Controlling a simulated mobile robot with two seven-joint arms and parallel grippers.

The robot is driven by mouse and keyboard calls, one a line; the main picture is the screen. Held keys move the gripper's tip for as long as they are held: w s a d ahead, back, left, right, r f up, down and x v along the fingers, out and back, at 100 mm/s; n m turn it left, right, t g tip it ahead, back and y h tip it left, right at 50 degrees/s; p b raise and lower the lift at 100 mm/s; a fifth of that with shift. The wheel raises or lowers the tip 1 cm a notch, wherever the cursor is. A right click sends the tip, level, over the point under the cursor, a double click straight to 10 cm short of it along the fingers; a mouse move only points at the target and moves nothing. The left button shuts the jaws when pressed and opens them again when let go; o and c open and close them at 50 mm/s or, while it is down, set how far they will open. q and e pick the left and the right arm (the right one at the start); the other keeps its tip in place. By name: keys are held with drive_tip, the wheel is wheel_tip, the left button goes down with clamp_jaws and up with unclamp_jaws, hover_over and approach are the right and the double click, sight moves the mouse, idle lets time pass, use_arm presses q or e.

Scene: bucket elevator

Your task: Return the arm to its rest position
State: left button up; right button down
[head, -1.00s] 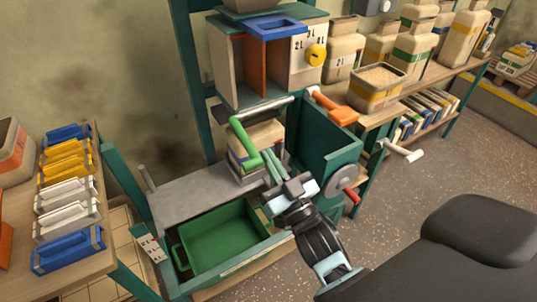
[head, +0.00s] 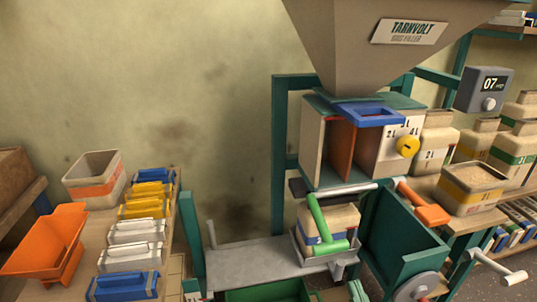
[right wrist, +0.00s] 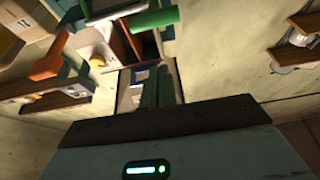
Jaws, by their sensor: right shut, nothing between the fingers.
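My right gripper (head: 355,291) shows only as green fingertips at the bottom edge of the head view, below the bag filler. In the right wrist view its two fingers (right wrist: 157,88) lie together, shut and empty. The rest of my right arm is below the head view. A filled bag (head: 330,222) stands upright in a grey holder under the filler, with a green handle (head: 320,222) in front of it. The fingertips look apart from the bag in the head view. My left gripper is not in view.
The hopper (head: 375,45) rises above the filler's box (head: 335,150). An orange handle (head: 425,208) and a white-gripped crank (head: 500,268) stick out at right. A green bin (head: 270,292) sits low. A left bench holds coloured clips (head: 135,258) and an orange scoop (head: 48,240).

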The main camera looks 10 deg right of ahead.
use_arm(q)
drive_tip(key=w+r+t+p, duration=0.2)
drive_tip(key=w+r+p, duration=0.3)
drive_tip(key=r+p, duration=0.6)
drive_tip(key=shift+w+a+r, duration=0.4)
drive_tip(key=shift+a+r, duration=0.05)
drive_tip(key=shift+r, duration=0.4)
use_arm(e)
drive_tip(key=s+f+g, duration=0.4)
drive_tip(key=s+f, duration=0.1)
drive_tip(key=s, duration=0.3)
drive_tip(key=s+a+f+n+g, duration=0.1)
drive_tip(key=s+f+g, duration=0.4)
drive_tip(key=s, duration=0.3)
drive_tip(key=s+f+g+y, duration=0.1)
drive_tip(key=s+f+g, duration=0.3)
drive_tip(key=s, duration=0.5)
wheel_tip(320, 180, down, 2)
drive_tip(key=shift+a+f+n, duration=0.1)
drive_tip(key=shift+a+n, duration=0.2)
drive_tip(key=shift+a, duration=0.1)
